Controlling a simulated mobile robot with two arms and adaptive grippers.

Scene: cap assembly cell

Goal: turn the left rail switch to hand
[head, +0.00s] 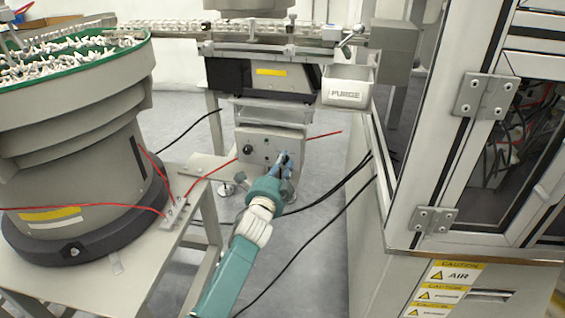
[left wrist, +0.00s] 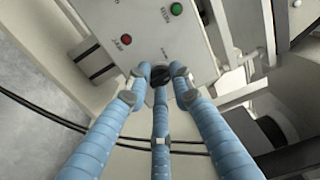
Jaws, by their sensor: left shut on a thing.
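The control box (head: 256,138) is a light grey panel under the linear feeder in the head view. In the left wrist view the same box (left wrist: 150,28) carries a red lamp or button (left wrist: 126,39), a green one (left wrist: 176,9) and the black rail switch (left wrist: 163,76). My left gripper (head: 284,160) reaches up to the front of the box. In the left wrist view its blue, three-fingered gripper (left wrist: 161,80) is shut around the black switch knob. The fingers partly cover the knob, so its pointing direction cannot be told. My right gripper is in neither view.
A bowl feeder (head: 75,130) full of white parts stands at left on a bench. A PURGE bin (head: 346,90) hangs above right of the box. A framed cabinet (head: 470,150) stands at right. Red tubes and black cables run near my arm.

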